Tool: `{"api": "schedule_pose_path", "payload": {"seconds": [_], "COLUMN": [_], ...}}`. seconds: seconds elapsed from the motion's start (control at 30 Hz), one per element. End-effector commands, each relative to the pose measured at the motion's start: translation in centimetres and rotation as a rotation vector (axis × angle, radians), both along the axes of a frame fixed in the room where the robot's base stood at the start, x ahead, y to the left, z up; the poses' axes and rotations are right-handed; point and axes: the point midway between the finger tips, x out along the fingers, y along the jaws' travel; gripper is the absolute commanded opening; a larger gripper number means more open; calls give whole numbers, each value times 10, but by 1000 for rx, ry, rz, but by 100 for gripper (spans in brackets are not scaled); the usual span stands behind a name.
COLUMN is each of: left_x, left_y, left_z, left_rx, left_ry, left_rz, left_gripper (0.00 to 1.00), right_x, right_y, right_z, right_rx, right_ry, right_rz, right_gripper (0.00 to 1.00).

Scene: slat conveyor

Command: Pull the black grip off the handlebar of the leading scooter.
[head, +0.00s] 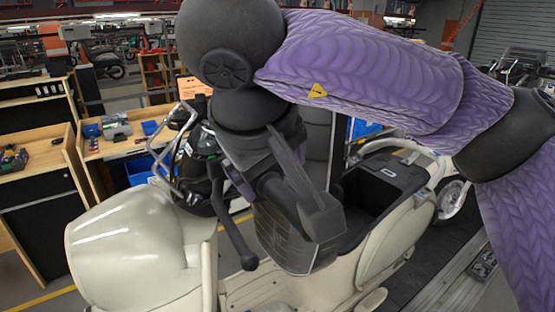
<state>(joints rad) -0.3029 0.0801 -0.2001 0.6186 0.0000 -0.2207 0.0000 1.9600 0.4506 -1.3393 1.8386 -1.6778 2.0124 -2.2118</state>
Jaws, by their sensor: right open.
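The cream scooter (130,250) stands in front of me, its rounded front at the lower left. Its handlebar area (203,175) is dark, with a chrome rack in front. I cannot make out the black grip for certain; my right gripper and wrist cover that part. My right gripper (300,228) is open and points down over the scooter, just right of the lever. Whether it touches anything I cannot tell. My left gripper is not in view.
An open dark seat compartment (375,205) lies right of my right gripper. Another scooter's wheel (453,198) shows behind at right. Wooden workbenches (125,145) with tools and blue bins stand at the back left. A metal conveyor edge (450,285) runs along the lower right.

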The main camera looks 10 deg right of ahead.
Motion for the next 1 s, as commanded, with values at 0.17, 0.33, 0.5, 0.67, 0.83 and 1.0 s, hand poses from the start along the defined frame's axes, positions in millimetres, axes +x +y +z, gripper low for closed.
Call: {"api": "schedule_pose_path", "payload": {"seconds": [0.17,0.33,0.5,0.67,0.83,1.0], "left_x": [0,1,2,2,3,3], "left_y": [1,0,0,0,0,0], "left_z": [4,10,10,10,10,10], "left_rx": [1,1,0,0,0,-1], "left_ry": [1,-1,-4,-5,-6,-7], "left_rz": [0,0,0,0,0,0], "left_gripper": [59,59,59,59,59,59], "right_x": [18,29,31,31,31,31], "right_y": [-9,-15,-16,-16,-16,-16], "right_z": [-35,-53,-58,-58,-58,-58], "right_rx": [4,4,5,5,6,6], "right_ry": [7,4,2,2,3,3], "right_rz": [-1,-1,0,0,-1,-1], "right_gripper": [88,88,88,82,46,10]}}
